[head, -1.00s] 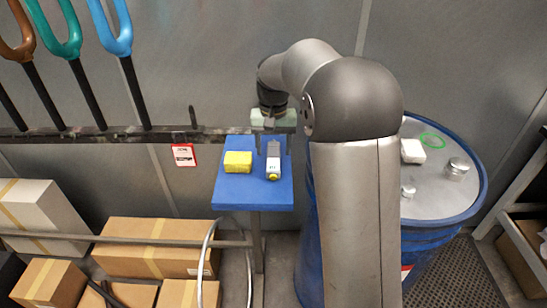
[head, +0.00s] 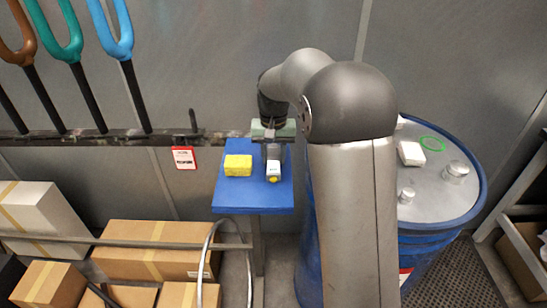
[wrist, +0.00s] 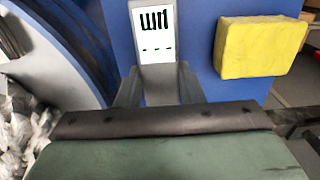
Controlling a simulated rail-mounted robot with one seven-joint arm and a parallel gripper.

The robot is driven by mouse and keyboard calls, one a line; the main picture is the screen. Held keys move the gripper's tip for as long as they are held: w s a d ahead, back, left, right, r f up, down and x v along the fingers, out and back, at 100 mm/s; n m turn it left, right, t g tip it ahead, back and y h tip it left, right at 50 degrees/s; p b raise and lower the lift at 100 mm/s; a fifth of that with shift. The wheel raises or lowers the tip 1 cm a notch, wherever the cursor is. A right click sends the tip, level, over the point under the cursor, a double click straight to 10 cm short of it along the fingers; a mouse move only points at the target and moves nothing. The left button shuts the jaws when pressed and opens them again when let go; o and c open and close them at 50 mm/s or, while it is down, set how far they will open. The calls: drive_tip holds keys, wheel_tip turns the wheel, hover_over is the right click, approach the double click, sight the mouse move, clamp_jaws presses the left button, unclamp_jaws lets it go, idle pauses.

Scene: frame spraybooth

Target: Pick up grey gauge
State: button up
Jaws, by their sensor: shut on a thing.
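The grey gauge (head: 273,167) lies on the small blue table (head: 255,196), a grey body with a white face and a yellow end towards the head camera. In the wrist view the gauge (wrist: 156,40) shows its white face with black marks, between my finger ends. My gripper (head: 273,152) points down over the table and is shut on the gauge. In the wrist view my gripper (wrist: 157,85) hides the gauge's near part. I cannot tell whether the gauge still touches the table.
A yellow sponge (head: 238,165) lies just left of the gauge; it also shows in the wrist view (wrist: 262,46). A blue drum (head: 440,215) with small items on its lid stands at the right. Cardboard boxes (head: 158,245) lie below left.

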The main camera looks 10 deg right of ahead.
sight(273, 156)
drive_tip(key=shift+r, duration=0.4)
wheel_tip(273, 156, up, 2)
drive_tip(key=shift+s+a+r, duration=0.1)
drive_tip(key=shift+r, duration=0.15)
drive_tip(key=s+r, duration=0.1)
drive_tip(key=s+a+r+b, duration=0.1)
drive_tip(key=r, duration=0.1)
drive_tip(key=s+a+r, duration=0.1)
drive_tip(key=s+r, duration=0.1)
drive_tip(key=shift+s+a+r+b, duration=0.1)
drive_tip(key=shift+a+r+b, duration=0.1)
drive_tip(key=shift+r+b, duration=0.1)
drive_tip(key=s+a+r+b, duration=0.1)
drive_tip(key=s+a+r, duration=0.2)
drive_tip(key=s, duration=0.4)
drive_tip(key=shift+s+a+r+b, duration=0.35)
drive_tip(key=shift+s+a+r, duration=0.05)
drive_tip(key=shift+a, duration=0.25)
